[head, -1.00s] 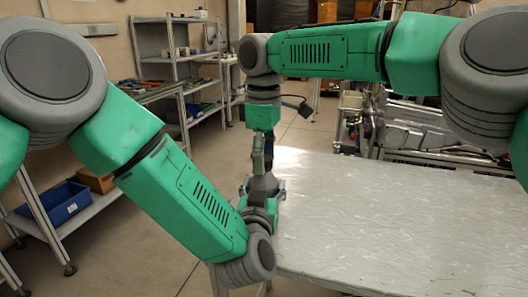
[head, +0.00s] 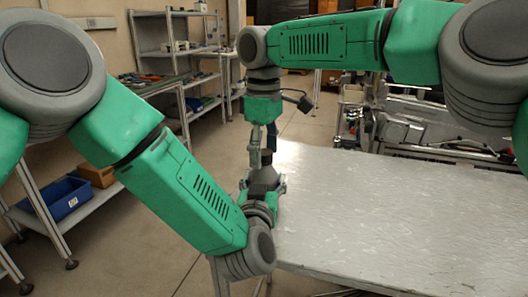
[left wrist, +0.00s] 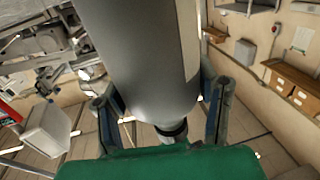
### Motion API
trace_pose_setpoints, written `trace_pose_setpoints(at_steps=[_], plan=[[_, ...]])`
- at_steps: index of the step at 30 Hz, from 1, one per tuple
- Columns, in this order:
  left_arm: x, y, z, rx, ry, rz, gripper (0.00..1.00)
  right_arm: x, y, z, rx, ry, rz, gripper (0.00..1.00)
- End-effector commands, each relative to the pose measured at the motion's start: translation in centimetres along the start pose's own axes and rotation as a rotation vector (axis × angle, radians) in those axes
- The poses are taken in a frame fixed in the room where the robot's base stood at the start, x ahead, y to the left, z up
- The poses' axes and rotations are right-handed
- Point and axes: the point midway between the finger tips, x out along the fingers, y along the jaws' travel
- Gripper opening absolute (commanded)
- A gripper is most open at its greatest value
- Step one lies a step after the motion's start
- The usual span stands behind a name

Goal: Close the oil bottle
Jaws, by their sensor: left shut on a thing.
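The oil bottle (left wrist: 160,60) is a large grey cylinder in the left wrist view, with a small dark end piece (left wrist: 172,132) at its narrow end. My left gripper (left wrist: 162,110) has a finger on each side of it and is shut on it. I cannot tell whether the bottle is capped.
The metal table (head: 390,210) is bare and clear to the right of the grippers. A shelf on the left holds a blue bin (head: 62,198). Metal machinery (head: 410,130) stands behind the table.

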Motion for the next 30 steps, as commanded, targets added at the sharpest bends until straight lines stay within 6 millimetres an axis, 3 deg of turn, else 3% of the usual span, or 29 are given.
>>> trace_pose_setpoints(at_steps=[5,13,18,29,30], plan=[[-0.1,0.1,0.1,-0.001,-0.003,0.002,0.00,-0.7,0.0,0.0,0.001,0.000,0.000,0.57],[-0.1,0.1,0.1,-0.001,-0.003,0.002,0.00,-5.2,0.1,-0.2,0.002,0.002,0.002,0.57],[0.0,0.1,0.1,-0.001,-0.003,0.002,0.00,-6.9,0.2,-0.2,0.001,0.000,0.001,0.57],[0.0,0.0,0.1,-0.001,-0.003,0.001,0.00,-7.4,0.1,-0.2,-0.001,-0.001,0.000,0.57],[0.0,0.0,0.1,-0.001,-0.003,0.001,0.66,-7.4,0.1,-0.2,-0.001,-0.001,-0.001,0.57]])
